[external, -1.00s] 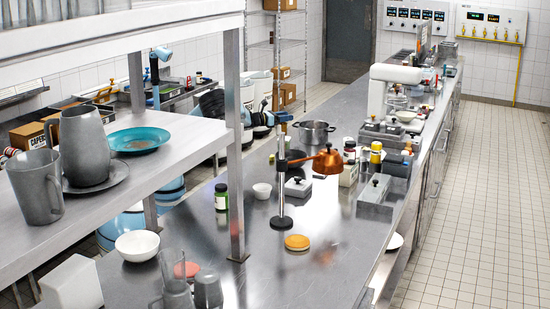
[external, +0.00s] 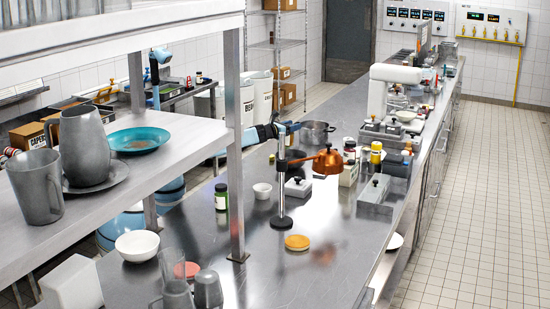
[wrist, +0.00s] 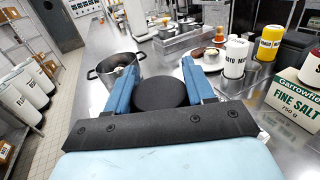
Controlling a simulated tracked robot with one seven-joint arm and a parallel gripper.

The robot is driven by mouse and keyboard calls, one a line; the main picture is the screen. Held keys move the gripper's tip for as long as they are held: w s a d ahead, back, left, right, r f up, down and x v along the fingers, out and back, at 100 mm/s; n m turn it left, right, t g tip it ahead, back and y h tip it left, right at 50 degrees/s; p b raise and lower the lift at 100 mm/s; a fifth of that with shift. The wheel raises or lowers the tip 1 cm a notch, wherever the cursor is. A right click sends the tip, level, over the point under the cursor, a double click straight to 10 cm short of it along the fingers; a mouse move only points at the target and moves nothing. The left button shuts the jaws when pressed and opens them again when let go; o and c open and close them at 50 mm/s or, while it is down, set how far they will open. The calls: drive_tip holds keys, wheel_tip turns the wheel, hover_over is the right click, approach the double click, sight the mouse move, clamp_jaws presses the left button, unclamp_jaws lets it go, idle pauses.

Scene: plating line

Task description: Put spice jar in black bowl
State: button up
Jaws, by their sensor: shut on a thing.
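My gripper (wrist: 157,80) is shut on a round thing with a flat black top, which I take to be the spice jar (wrist: 160,96). The two blue fingers stand on either side of it in the wrist view; its lower part is hidden. In the external view my gripper (external: 288,128) is above the counter, behind the lamp stand and near the metal pot; its fingers are too small to make out there.
A metal pot (external: 317,133) stands close to my gripper; it also shows in the wrist view (wrist: 117,70). A shelf post (external: 236,170) partly blocks the external view.

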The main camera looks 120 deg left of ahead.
sight(287, 145)
drive_tip(key=shift+w+d+f, duration=0.25)
drive_tip(key=shift+w+d, duration=0.1)
drive_tip(key=shift+d, duration=0.35)
drive_tip(key=shift+n+g, duration=0.3)
drive_tip(key=shift+f, duration=3.95)
drive_tip(key=shift+f, duration=0.55)
drive_tip(key=o, duration=1.4)
drive_tip(key=shift+d, duration=0.1)
drive_tip(key=shift+c, duration=0.2)
